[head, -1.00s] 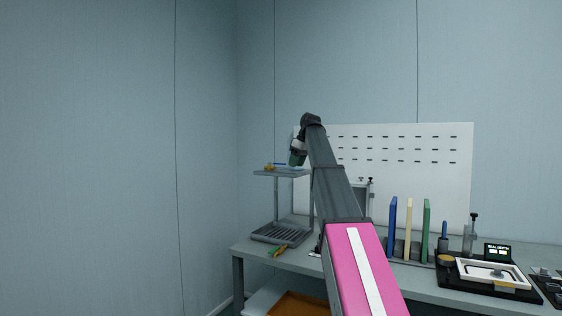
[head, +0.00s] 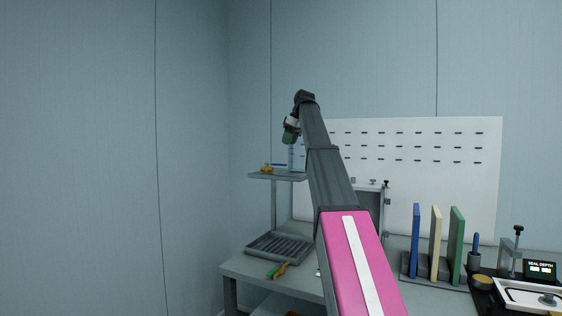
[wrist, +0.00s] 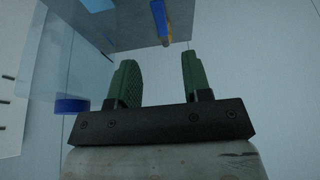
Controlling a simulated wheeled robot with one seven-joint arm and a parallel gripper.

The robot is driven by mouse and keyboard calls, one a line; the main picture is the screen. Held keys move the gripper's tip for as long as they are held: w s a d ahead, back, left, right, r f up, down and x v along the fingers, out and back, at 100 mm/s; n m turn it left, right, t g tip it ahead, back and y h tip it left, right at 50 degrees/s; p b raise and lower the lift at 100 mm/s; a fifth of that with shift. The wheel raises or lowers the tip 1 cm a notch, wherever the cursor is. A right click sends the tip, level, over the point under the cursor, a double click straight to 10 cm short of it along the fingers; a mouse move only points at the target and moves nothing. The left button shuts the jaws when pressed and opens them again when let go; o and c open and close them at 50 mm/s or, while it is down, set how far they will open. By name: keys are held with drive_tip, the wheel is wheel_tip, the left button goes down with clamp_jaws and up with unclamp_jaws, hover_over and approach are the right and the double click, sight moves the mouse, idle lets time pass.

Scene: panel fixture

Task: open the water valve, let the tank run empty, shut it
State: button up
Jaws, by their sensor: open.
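A clear, bluish tank (head: 298,158) stands on the raised shelf (head: 262,176), partly behind my gripper. Left of it are a small yellow brass-like fitting (head: 266,168) and a blue bar (head: 279,165), seemingly the valve and its lever. In the wrist view a blue bar (wrist: 158,16) with a yellow part appears at the top, beyond the fingertips. My gripper (head: 290,139) is above the shelf, in front of the tank. Its green fingers (wrist: 158,72) are apart with nothing between them. The water level cannot be told.
A slatted grey tray (head: 284,248) sits below the shelf. An orange-and-green tool (head: 278,270) lies near the bench edge. Blue, cream and green upright panels (head: 436,243) stand right of my arm, with a dark fixture and display (head: 541,269) beyond. A white pegboard (head: 420,150) stands behind.

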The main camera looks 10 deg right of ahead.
drive_tip(key=x, duration=0.9)
drive_tip(key=shift+f, duration=0.4)
drive_tip(key=shift+c, duration=0.3)
clamp_jaws()
